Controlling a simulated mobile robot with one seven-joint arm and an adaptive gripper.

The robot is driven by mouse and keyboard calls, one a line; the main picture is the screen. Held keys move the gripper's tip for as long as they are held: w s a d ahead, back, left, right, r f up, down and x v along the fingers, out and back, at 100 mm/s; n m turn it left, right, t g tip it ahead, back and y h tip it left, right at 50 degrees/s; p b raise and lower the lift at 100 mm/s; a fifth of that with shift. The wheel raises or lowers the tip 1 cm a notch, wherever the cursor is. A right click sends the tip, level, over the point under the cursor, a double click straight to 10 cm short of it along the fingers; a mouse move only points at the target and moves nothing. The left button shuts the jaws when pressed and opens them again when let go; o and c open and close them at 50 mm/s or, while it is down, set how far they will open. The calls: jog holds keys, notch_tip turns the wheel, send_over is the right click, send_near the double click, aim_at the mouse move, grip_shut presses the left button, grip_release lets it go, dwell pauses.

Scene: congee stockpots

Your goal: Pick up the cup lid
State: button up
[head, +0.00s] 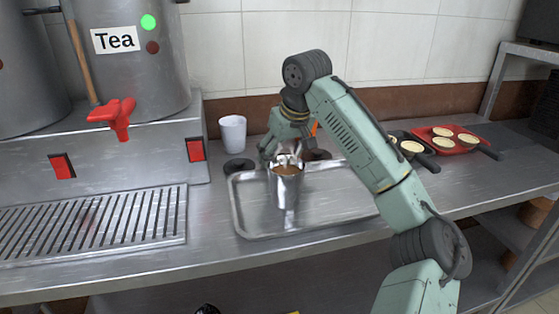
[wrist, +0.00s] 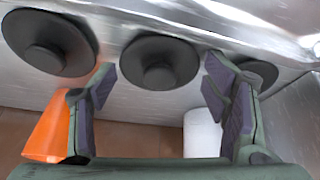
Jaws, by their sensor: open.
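Three round black lids with knobs lie in a row on the steel counter in the wrist view: a left lid (wrist: 50,42), a middle lid (wrist: 160,62) and a right lid (wrist: 262,74) partly hidden by a finger. In the head view one lid (head: 238,168) is left of my gripper and another (head: 316,155) is right of it; the middle one is hidden. My gripper (wrist: 160,80) is open and empty, its fingers to either side of the middle lid in the wrist view. In the head view my gripper (head: 282,150) is partly hidden behind a cup.
A metal cup of brown drink (head: 287,178) stands on the steel tray (head: 245,215), close in front of my gripper. A white cup (head: 233,134) and an orange cup (wrist: 58,130) stand nearby. The tea dispenser (head: 150,140) is left; a red tray with tarts (head: 462,148) is right.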

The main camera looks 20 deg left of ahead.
jog(key=shift+c, duration=0.5)
jog(key=c, duration=0.3)
